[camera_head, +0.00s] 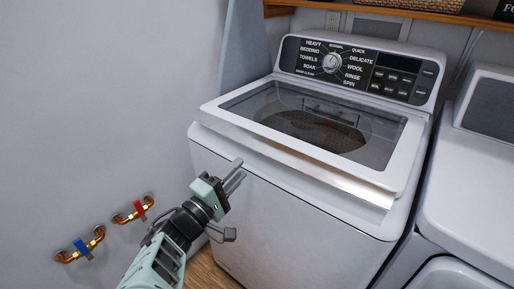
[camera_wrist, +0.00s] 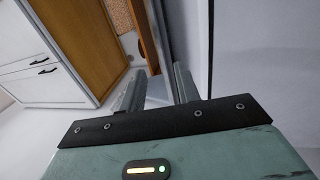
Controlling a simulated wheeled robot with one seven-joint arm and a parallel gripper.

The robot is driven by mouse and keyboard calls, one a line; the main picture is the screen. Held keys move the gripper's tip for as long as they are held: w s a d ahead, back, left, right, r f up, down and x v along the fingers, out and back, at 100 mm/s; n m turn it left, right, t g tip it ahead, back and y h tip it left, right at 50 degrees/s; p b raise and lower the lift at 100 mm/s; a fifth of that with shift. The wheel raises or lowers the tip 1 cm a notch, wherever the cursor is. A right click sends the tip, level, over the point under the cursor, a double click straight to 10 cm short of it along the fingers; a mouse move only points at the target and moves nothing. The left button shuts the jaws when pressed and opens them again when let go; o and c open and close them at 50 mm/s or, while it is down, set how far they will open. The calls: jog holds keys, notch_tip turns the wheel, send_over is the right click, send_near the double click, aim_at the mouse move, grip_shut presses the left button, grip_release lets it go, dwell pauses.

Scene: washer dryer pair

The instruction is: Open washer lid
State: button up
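The washer (camera_head: 285,205) is a white top-loader with a dark control panel and round dial at its back. Its lid (camera_head: 375,145) has a white frame and a clear window, with the drum visible below. The lid lies down over the top or nearly so; I cannot tell whether a small gap shows at its front edge. My gripper (camera_head: 239,174) is in front of the washer's left front, apart from the lid and below its front edge in the picture. Its two fingers stand apart and empty, as the wrist view (camera_wrist: 157,88) also shows.
A white dryer (camera_head: 468,205) stands close on the right. Red (camera_head: 138,206) and blue (camera_head: 81,246) valves on copper pipes are on the left wall. A wooden shelf (camera_head: 400,12) with a basket is above the washer. The wrist view shows a white cabinet (camera_wrist: 42,72).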

jog(key=p+x, duration=0.1)
jog(key=x, duration=0.7)
jog(key=shift+w+d, duration=0.1)
jog(key=shift+w, duration=0.1)
grip_shut()
